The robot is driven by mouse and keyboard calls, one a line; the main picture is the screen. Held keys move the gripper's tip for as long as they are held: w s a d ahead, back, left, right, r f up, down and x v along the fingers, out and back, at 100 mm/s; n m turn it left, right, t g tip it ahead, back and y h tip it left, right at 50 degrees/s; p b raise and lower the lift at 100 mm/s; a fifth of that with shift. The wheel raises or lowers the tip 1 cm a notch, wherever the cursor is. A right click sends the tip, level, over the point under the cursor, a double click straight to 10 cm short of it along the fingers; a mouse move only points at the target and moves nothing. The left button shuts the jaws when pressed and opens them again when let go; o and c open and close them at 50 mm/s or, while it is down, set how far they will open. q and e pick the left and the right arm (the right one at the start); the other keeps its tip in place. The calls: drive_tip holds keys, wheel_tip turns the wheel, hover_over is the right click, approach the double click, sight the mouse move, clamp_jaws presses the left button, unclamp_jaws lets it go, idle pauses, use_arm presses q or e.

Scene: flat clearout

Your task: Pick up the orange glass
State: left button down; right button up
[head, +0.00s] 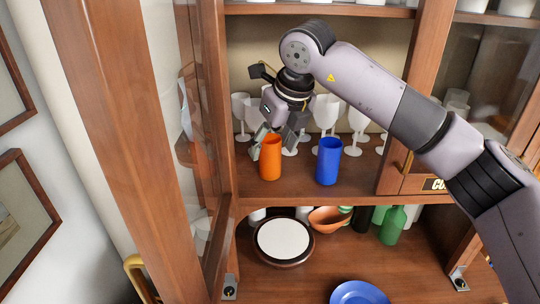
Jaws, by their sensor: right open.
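The orange glass (270,158) stands upright on the cabinet shelf (300,184), left of a blue glass (329,161). My right gripper (272,145) points down at the orange glass from above and behind, with its fingers apart. One finger shows at the left of the glass's rim and the other behind its right side. I cannot tell whether the fingers touch the glass. My left gripper is not in view.
Several white goblets (327,111) stand behind the glasses. The open cabinet door (207,130) is close on the left. Below are a round white-topped dish (283,240), an orange bowl (327,219), green bottle (393,225) and blue plate (359,293).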

sight(268, 158)
drive_tip(key=shift+w+f, duration=0.1)
drive_tip(key=shift+f, duration=0.1)
drive_tip(key=p+x, duration=0.4)
drive_tip(key=shift+w+a+f, duration=0.1)
drive_tip(key=shift+w+f, duration=0.1)
drive_tip(key=shift+f, duration=0.2)
drive_tip(key=shift+c, duration=0.6)
drive_tip(key=c, duration=1.2)
